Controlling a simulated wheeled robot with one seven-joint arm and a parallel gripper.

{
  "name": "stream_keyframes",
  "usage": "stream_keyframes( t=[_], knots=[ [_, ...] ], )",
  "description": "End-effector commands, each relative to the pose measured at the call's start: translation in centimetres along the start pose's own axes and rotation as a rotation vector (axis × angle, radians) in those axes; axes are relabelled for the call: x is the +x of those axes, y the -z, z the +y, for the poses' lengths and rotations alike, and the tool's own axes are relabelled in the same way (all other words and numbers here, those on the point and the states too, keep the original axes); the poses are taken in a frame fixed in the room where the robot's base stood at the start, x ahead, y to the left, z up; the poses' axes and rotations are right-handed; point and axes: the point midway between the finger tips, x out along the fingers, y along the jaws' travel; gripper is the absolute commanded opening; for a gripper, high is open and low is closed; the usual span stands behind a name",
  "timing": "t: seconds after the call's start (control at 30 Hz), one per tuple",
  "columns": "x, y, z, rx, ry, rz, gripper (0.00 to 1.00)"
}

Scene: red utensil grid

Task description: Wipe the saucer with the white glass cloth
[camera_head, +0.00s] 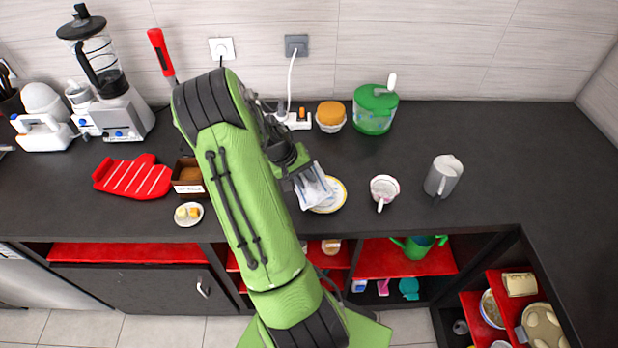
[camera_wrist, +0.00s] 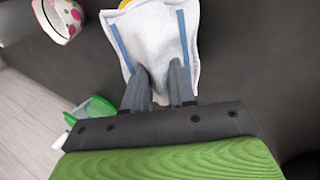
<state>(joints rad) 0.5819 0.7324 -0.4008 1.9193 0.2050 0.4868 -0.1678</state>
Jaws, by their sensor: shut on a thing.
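The white glass cloth (camera_head: 312,186) with blue stripes is held in my gripper (camera_head: 303,178). In the wrist view the cloth (camera_wrist: 155,45) hangs out beyond the two fingers of my gripper (camera_wrist: 160,85), which pinch its near part. The saucer (camera_head: 337,197), white with a yellow rim, lies on the dark counter, partly hidden under or behind the cloth. In the wrist view only a yellow bit of the saucer (camera_wrist: 124,3) shows at the top edge. I cannot tell whether the cloth touches the saucer.
A patterned cup (camera_head: 384,188) stands right of the saucer and a grey-white pitcher (camera_head: 443,177) farther right. A brown box (camera_head: 187,174) and a small plate with food (camera_head: 181,220) are left of my arm. A green container (camera_head: 374,113) stands behind. The right counter is clear.

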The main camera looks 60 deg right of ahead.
Motion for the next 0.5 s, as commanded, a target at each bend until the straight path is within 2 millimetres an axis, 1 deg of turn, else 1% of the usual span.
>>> stream_keyframes(
  t=[0.03, 0.2, 0.27, 0.5],
  knots=[
    [-1.0, 0.0, 0.1, -0.001, 0.000, 0.001, 0.00],
    [-2.9, 0.0, 0.0, -0.001, 0.001, 0.000, 0.00],
    [-3.2, 0.0, 0.0, 0.000, 0.001, 0.000, 0.00],
    [-3.0, 0.0, -0.1, 0.000, 0.000, -0.001, 0.00]
  ],
)
